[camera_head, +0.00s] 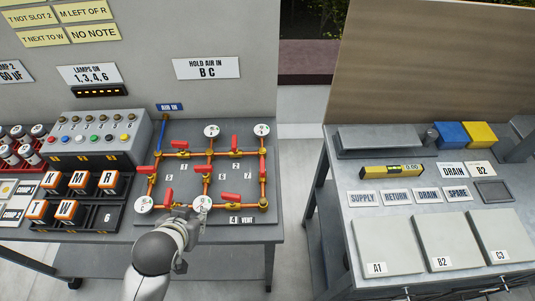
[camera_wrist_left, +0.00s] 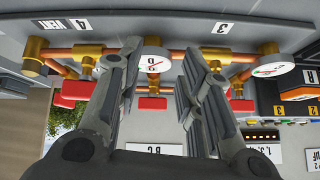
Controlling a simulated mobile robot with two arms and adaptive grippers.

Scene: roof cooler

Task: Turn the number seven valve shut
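The pipe panel on the left bench carries copper pipes, brass fittings and several red valve handles. The 7 label (camera_head: 248,181) sits by the right-hand upright pipe. The red handle nearest it (camera_head: 247,167) looks set across that pipe, though it is small here. My left gripper (camera_head: 190,213) is over the panel's front edge, by the lower middle gauge (camera_head: 202,203), well left of and nearer than the 7 label. In the left wrist view the left gripper (camera_wrist_left: 160,52) is open and empty, its fingers either side of the D gauge (camera_wrist_left: 154,65). My right gripper is not in view.
Left of the panel stand a grey lamp box (camera_head: 95,140) and a black rack of lettered blocks. The 4 VENT label (camera_head: 241,220) is at the panel's front. A gap of floor (camera_head: 297,170) separates this bench from the right bench (camera_head: 345,215) with its boxes and labels.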

